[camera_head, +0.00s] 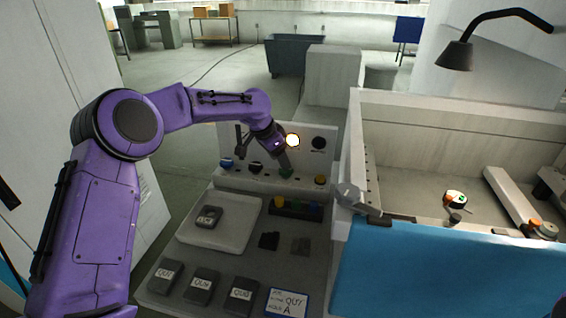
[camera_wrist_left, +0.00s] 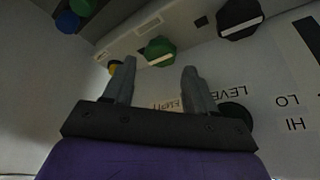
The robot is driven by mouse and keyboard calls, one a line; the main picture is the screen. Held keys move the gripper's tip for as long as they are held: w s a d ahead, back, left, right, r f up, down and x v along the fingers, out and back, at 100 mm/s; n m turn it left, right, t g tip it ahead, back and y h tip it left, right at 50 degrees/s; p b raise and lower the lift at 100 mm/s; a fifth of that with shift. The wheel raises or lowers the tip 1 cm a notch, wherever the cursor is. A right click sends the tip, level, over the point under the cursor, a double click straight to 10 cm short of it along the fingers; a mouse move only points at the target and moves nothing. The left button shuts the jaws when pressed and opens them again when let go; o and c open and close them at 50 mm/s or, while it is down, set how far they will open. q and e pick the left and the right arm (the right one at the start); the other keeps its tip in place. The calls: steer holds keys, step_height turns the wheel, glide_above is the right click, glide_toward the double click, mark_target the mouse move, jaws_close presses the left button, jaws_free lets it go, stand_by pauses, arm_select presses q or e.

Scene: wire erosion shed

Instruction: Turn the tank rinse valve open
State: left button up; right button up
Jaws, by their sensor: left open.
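My left gripper (camera_head: 286,160) is in front of the control panel, just above the green knob (camera_head: 287,173). In the left wrist view my left gripper (camera_wrist_left: 160,68) has its fingers apart and nothing between them. The green knob (camera_wrist_left: 160,50) with a pale bar shows just beyond the gap between the fingertips, with no clear contact. A black knob (camera_wrist_left: 238,18) with a white bar sits to its right, and a yellow knob (camera_wrist_left: 116,66) is partly hidden by the left finger. No readable label tells which knob is the tank rinse valve. My right gripper is not in view.
In the head view a blue knob (camera_head: 227,165) and a yellow knob (camera_head: 320,180) flank the green one. A lit round lamp (camera_head: 292,141) is close beside my left wrist. A white tray (camera_head: 245,233) and a tank with a blue front (camera_head: 440,268) stand nearby.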

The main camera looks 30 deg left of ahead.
mark_target(286, 173)
arm_select(q)
steer(key=x, duration=0.3)
steer(key=shift+w+d+f, duration=0.1)
steer(key=shift+w, duration=0.2)
steer(key=shift+f+p, duration=0.3)
steer(key=shift+f, duration=0.15)
